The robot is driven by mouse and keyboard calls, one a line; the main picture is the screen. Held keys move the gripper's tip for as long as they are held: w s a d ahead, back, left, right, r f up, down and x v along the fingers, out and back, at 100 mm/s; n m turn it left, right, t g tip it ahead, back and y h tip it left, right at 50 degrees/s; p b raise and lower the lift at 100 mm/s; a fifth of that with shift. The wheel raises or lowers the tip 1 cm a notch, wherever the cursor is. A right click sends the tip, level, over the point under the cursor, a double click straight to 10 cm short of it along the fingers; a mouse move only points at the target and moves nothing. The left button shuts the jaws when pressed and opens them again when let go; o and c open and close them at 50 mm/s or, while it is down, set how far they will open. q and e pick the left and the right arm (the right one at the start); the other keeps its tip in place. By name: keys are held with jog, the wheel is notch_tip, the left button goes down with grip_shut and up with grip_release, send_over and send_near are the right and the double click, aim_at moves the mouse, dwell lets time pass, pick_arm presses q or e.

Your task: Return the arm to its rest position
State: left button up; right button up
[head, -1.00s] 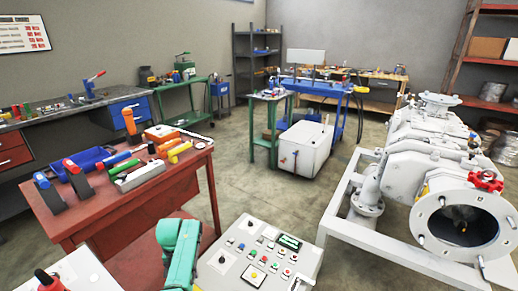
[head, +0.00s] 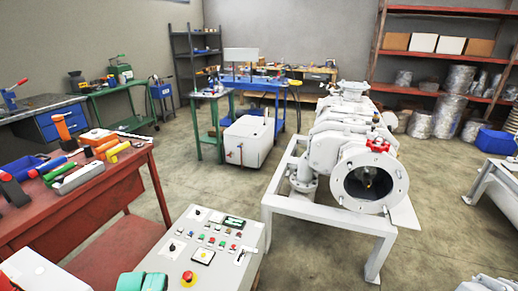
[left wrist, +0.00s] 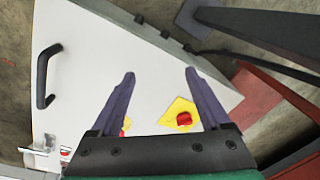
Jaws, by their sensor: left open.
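My left gripper (left wrist: 158,76) is open and empty in the left wrist view, its two dark fingers spread apart. A light grey panel (left wrist: 95,55) lies beyond it, with a black handle and a red knob on a yellow plate (left wrist: 183,117). I cannot tell whether the fingers touch the panel. In the head view only a teal part of my arm shows at the bottom edge, and the left gripper's fingers are out of frame. The white screw vacuum machine (head: 340,135) stands on its frame at right centre. My right gripper is not in view.
The control panel (head: 232,262) with buttons and a red stop button stands at front centre. A red workbench (head: 75,220) with tools is at left. A white tank (head: 247,143) and red shelves (head: 440,60) are farther back. Open floor lies between bench and machine.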

pick_arm(q)
jog(key=s+d+f+m, duration=0.2)
jog(key=s+d+f, duration=0.2)
jog(key=s, duration=0.6)
jog(key=s+d+f+m+p, duration=0.1)
jog(key=s+d+f+m, duration=0.1)
jog(key=s+f, duration=0.5)
jog(key=s+d+f+m+h+p, duration=0.1)
jog(key=s+d+f, duration=0.4)
jog(key=s, duration=0.9)
jog(key=shift+d+f+m+t, duration=0.35)
jog(key=shift+m+t, duration=0.05)
jog(key=shift+m, duration=0.2)
